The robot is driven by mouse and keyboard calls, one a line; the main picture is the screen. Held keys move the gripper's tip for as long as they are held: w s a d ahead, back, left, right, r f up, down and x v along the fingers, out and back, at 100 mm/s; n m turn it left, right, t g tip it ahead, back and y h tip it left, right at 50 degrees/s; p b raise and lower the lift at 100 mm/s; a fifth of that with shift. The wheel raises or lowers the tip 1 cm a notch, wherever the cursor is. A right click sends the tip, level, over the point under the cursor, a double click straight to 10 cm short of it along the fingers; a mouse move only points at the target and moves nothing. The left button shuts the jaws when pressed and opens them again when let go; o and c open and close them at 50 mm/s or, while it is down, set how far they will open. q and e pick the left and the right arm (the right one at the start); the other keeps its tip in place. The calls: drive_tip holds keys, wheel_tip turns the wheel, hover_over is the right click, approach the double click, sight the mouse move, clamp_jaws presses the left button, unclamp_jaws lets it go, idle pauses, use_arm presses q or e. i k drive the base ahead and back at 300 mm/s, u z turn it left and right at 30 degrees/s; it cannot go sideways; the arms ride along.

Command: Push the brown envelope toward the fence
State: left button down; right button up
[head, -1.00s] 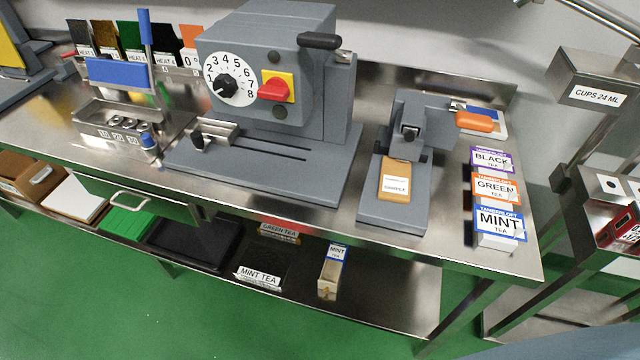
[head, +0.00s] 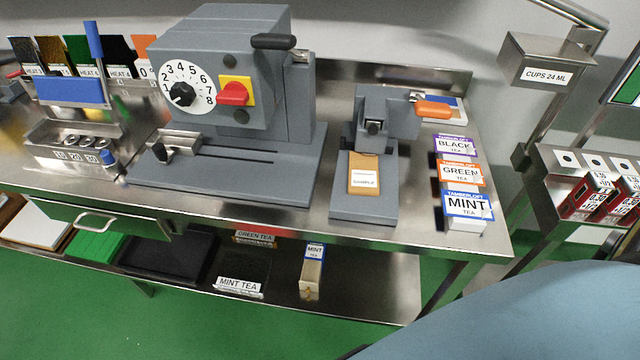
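The brown envelope (head: 364,180) lies flat on the grey base plate (head: 362,212) of the small press with the orange handle (head: 433,109). It bears a white label marked SAMPLE. Its far end reaches close to the grey upright part of the press (head: 371,105). I cannot tell a separate fence from the press at this size, nor whether the envelope touches anything behind it. Neither of my grippers is in view.
A large grey machine (head: 225,70) with a dial and red switch stands left of the press. BLACK, GREEN and MINT tea boxes (head: 464,210) stand to its right. The steel bench (head: 410,232) is bare in front of the press. A cup dispenser (head: 545,72) stands at right.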

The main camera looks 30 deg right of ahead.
sight(363, 172)
drive_tip(key=u, duration=1.9)
drive_tip(key=k, duration=1.55)
drive_tip(key=z, duration=2.45)
